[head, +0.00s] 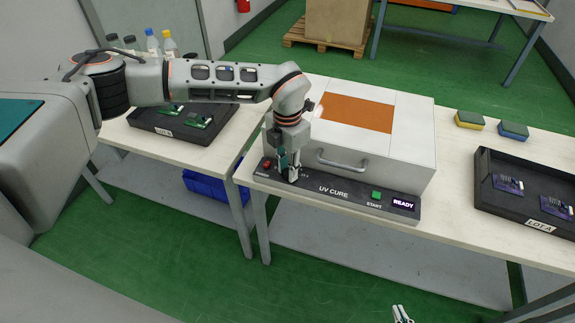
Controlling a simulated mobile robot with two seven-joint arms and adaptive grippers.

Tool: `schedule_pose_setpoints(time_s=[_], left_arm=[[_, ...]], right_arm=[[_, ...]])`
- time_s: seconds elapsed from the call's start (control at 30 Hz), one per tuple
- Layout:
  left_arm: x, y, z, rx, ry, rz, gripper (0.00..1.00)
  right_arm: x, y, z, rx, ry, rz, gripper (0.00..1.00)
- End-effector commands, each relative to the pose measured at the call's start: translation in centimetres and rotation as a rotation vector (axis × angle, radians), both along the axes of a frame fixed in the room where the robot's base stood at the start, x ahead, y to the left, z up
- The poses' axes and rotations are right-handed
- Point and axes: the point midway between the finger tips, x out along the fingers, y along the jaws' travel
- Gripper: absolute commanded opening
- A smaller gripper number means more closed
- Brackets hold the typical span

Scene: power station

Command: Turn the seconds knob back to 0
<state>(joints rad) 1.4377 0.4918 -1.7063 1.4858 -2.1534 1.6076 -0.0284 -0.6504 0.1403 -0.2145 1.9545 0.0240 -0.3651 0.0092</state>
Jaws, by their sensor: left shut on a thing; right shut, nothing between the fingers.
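The UV cure box (415,150) stands on the white table with a dark control strip (345,196) along its front. My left gripper (290,176) points down at the left part of the strip and is shut on the seconds knob, which its fingers hide. The knob's setting cannot be read. The strip shows a green START button (376,195) and a display (403,203) reading READY. My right gripper (402,314) is shut and empty at the bottom edge, in front of the table and apart from the box.
A red button or switch (267,163) sits just left of my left gripper. The box has a front handle (342,163). A black tray (535,220) with purple boards is at right; another tray (165,132) with green boards is at left. Sponges (469,120) lie behind.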

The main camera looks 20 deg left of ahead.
Motion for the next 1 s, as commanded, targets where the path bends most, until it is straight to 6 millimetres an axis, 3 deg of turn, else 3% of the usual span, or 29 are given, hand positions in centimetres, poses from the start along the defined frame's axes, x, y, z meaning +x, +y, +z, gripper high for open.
schedule_pose_setpoints(time_s=[0.4, 0.97, 1.0], left_arm=[[0.0, 0.0, 0.1, 0.000, 0.000, 0.202, 0.00], [0.0, 0.0, 0.0, 0.000, 0.000, 0.232, 0.00], [0.0, 0.0, 0.0, 0.000, 0.000, 0.232, 0.31]], right_arm=[[0.6, 0.0, 1.9, 0.000, -0.016, -0.001, 0.00], [0.6, -0.1, 1.9, -0.001, -0.015, -0.002, 0.00], [0.6, -0.1, 1.8, -0.001, -0.014, -0.002, 0.00]])
